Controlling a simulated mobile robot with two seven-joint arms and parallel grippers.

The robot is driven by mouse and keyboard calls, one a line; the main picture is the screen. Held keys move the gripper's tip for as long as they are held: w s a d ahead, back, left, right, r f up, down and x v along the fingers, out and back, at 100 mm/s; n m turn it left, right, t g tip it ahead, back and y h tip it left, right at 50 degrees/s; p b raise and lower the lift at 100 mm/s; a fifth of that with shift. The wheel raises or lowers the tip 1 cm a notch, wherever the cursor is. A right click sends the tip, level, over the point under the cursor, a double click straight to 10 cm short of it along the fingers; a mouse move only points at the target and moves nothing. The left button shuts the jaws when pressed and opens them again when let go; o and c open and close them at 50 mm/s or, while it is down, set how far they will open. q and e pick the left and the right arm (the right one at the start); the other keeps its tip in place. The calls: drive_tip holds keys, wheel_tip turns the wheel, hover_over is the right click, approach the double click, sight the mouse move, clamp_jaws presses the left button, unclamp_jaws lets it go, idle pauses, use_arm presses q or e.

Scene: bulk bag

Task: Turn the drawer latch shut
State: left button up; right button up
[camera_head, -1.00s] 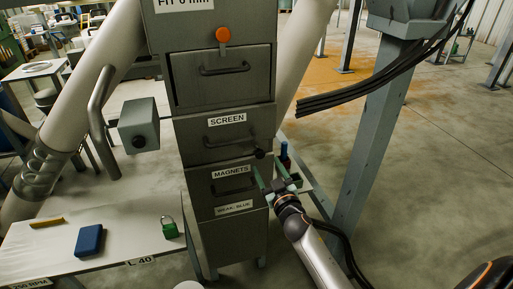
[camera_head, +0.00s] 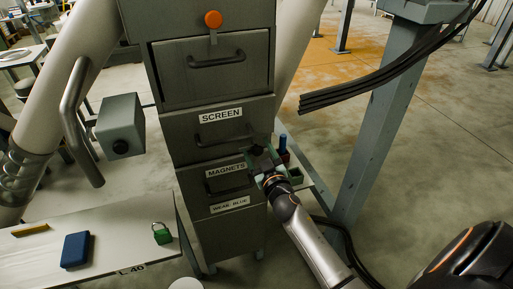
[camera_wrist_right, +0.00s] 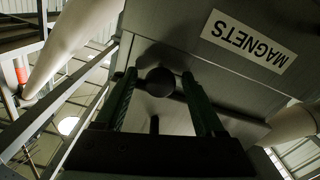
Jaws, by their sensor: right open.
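The grey drawer cabinet (camera_head: 222,135) stands in the middle of the head view, with drawers labelled SCREEN and MAGNETS (camera_head: 226,170). A dark round latch knob (camera_wrist_right: 160,82) shows at the edge of the MAGNETS drawer in the wrist view. My right gripper (camera_head: 263,160) is at the right edge of that drawer. In the wrist view, the green fingers of my right gripper (camera_wrist_right: 159,74) are open, one on each side of the knob. I cannot tell whether they touch it. In the head view the gripper largely hides the knob. My left gripper is not in view.
An orange knob (camera_head: 213,19) sits above the top drawer. A blue bottle (camera_head: 282,144) stands on a small shelf right of the cabinet. A table at left holds a blue block (camera_head: 75,249) and a green padlock (camera_head: 162,233). A steel post (camera_head: 372,140) stands at right.

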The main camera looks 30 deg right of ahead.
drive_tip(key=shift+c, duration=0.4)
clamp_jaws()
drive_tip(key=shift+n, duration=0.4)
drive_tip(key=n, duration=0.3)
drive_tip(key=shift+a+n, duration=0.1)
drive_tip(key=shift+n, duration=0.3)
drive_tip(key=n, duration=0.3)
drive_tip(key=shift+n, duration=0.3)
drive_tip(key=n, duration=0.4)
drive_tip(key=shift+f+n, duration=0.1)
drive_tip(key=shift+n, duration=2.1)
